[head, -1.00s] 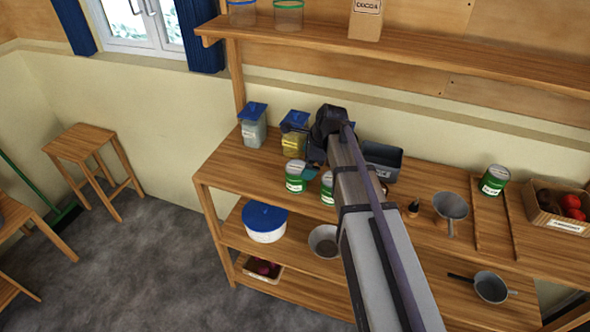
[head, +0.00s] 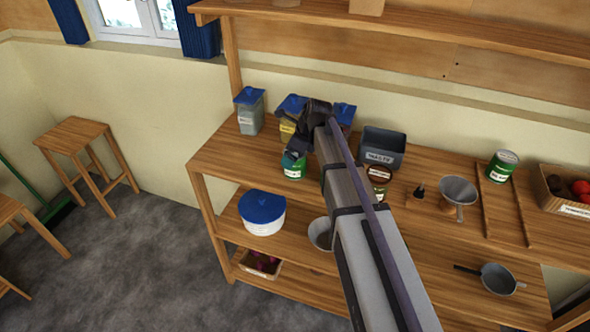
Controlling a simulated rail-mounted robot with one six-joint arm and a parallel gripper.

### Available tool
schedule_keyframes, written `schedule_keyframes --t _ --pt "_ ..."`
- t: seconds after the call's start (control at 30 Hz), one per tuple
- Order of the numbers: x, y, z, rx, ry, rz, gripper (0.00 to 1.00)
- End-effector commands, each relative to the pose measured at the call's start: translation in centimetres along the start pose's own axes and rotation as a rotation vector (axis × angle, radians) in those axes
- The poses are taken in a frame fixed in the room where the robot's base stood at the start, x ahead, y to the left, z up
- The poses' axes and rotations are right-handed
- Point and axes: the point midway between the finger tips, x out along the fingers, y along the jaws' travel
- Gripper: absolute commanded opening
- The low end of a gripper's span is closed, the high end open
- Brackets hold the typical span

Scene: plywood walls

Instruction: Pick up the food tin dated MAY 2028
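The left tin (head: 293,172) is upright, just below my gripper (head: 294,152). A second tin (head: 380,188) is right of my arm and partly hidden by it. The third tin (head: 502,168) stands farther right, near two wooden strips. No date can be read on any label. My gripper is dark and points down at the left tin's top. Its fingers are too small and shadowed to show whether they are open or touching the tin.
Blue-lidded jars (head: 250,115) stand behind my gripper. A dark grey bin (head: 383,150), a funnel (head: 457,193) and a crate of red items (head: 570,190) are to the right. A blue-lidded tub (head: 262,213) is on the lower shelf. The top board's left front is clear.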

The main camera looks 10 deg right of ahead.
Motion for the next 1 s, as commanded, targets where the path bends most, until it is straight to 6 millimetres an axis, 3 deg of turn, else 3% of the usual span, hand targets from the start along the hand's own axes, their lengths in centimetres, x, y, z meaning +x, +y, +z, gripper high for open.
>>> schedule_keyframes --t 0.03,0.07,0.33,0.9,1.0 --pt "2.08 -0.05 -0.37 -0.001 0.000 0.000 1.00" --pt "2.44 -0.05 -0.34 -0.001 0.000 0.000 1.00" --pt "2.22 -0.01 -0.05 -0.001 0.000 0.000 0.98" --pt "2.21 -0.02 -0.06 -0.001 0.000 0.000 0.43" --pt "2.20 -0.02 -0.05 -0.001 0.000 0.000 0.39"
